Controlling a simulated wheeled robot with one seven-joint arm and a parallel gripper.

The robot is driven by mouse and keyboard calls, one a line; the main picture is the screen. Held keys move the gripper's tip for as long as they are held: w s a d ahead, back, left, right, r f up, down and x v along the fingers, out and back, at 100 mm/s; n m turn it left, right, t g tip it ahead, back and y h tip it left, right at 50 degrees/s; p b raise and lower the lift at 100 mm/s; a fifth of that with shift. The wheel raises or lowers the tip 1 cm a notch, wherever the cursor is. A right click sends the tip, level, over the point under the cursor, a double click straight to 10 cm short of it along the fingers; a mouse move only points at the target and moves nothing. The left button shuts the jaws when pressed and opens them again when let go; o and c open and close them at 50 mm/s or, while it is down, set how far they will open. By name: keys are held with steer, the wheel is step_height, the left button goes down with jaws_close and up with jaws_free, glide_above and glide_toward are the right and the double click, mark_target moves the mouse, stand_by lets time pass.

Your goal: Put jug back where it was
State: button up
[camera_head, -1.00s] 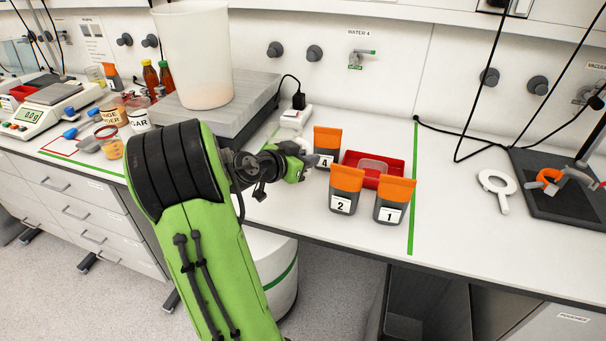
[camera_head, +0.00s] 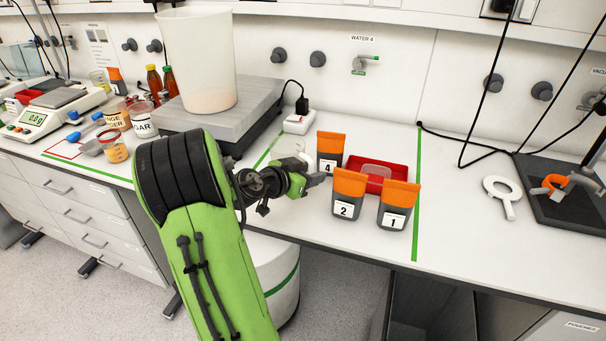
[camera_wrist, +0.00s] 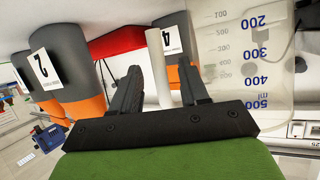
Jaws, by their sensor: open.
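The clear measuring jug (camera_wrist: 245,60) with a millilitre scale fills the right of the wrist view, which is upside down. In the head view the jug (camera_head: 288,161) is faint on the bench, partly hidden behind my gripper (camera_head: 318,180). My gripper is open in the wrist view (camera_wrist: 160,82), with its two dark fingers apart. A pale upright bar, perhaps the jug's handle, shows between the fingers; I cannot tell whether they touch it.
Orange-topped pouches 4 (camera_head: 329,150), 2 (camera_head: 348,190) and 1 (camera_head: 397,203) stand close to the right of my gripper, by a red tray (camera_head: 402,172). A large bucket (camera_head: 198,60) stands on a grey platform (camera_head: 222,118) at left.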

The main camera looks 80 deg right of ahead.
steer(key=v, duration=1.2)
steer(key=shift+p, duration=0.4)
steer(key=w+a+n+t+y, duration=0.45)
steer(key=a+n, duration=0.25)
steer(key=a, duration=0.5)
steer(key=w+a+n+t+y, duration=0.3)
steer(key=w+a+n+t, duration=0.3)
steer(key=a, duration=0.5)
steer(key=s+a+n+t+y, duration=0.1)
steer(key=s+a+n+y, duration=0.15)
steer(key=a+n, duration=0.4)
steer(key=s+a+n+t+y, duration=0.1)
steer(key=s+a+n+y, duration=0.15)
steer(key=a+n, duration=0.35)
step_height(320, 180, up, 10)
steer(key=a+m+p, duration=0.1)
steer(key=p, duration=0.8)
steer(key=shift+g+h, duration=0.25)
